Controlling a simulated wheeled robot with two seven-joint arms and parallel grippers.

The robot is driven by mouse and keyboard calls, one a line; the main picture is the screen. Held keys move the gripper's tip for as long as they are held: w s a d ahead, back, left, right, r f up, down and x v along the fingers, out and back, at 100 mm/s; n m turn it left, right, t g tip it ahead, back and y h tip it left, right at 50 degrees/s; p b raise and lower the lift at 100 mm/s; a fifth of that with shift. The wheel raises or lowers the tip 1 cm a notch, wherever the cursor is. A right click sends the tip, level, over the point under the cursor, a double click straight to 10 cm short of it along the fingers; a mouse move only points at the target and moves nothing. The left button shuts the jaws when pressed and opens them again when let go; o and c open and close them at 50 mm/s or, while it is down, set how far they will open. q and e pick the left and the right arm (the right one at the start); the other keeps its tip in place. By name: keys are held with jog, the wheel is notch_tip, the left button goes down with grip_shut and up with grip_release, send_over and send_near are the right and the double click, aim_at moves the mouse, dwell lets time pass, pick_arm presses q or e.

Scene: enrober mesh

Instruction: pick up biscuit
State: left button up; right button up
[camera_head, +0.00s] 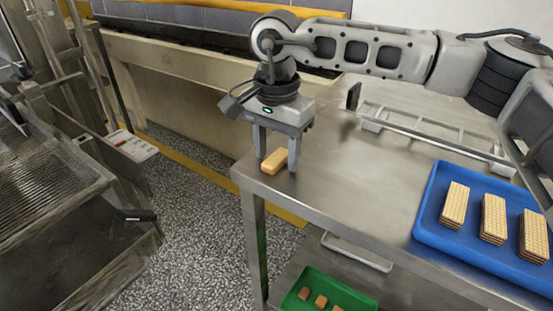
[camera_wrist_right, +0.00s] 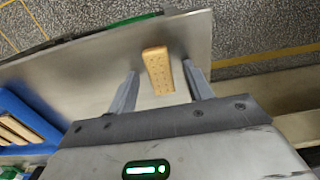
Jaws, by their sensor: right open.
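A golden rectangular biscuit (camera_head: 275,161) lies flat on the steel table near its left corner in the head view. It also shows in the right wrist view (camera_wrist_right: 158,71), with rows of small holes on its top. My right gripper (camera_head: 276,164) is open and points down over the biscuit. In the right wrist view its two fingers (camera_wrist_right: 166,84) stand on either side of the biscuit, with gaps between, and the biscuit reaches past the fingertips. I cannot tell whether the fingers touch the table. My left gripper is not in view.
The steel table (camera_head: 345,190) has free room around the gripper. A blue tray (camera_head: 425,222) with stacked wafers stands at right. A metal rack (camera_head: 430,130) lies behind. A green bin (camera_head: 355,300) sits below. A mesh machine (camera_head: 50,190) stands at left across the floor.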

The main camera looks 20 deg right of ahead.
jog(key=c, duration=0.9)
jog(key=shift+o, duration=0.2)
